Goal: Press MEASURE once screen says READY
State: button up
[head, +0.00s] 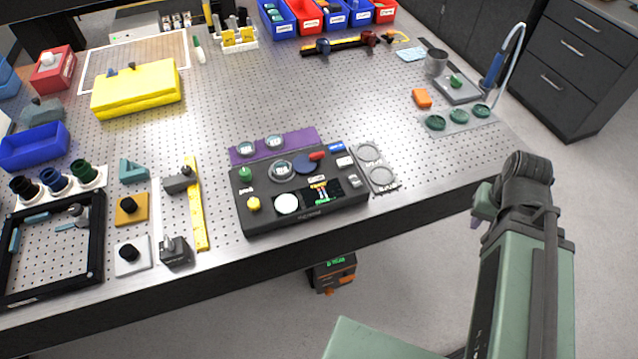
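The flatness interferometer appears to be the black box (240,220) near the table's front edge. Its small dark screen (322,193) is lit with green, red and yellow marks; I cannot read its words. The top also bears a green knob (246,174), a yellow button (253,204), a white round disc (287,204), a clear round part (281,170) and a red-handled lever (317,156). The labels are too small to read, so I cannot tell which control is MEASURE. My arm stands at the right, beyond the table's front edge, apart from the box; my gripper's fingers do not show.
A purple mat (240,154) with round pieces lies behind the box, and a grey plate (384,179) with round recesses lies to its right. A yellow bar (197,222) and small blocks stand left. An orange-and-black device (333,274) hangs below the table edge.

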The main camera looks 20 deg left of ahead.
grip_shut()
jog(key=shift+a, duration=0.1)
dwell(1.3)
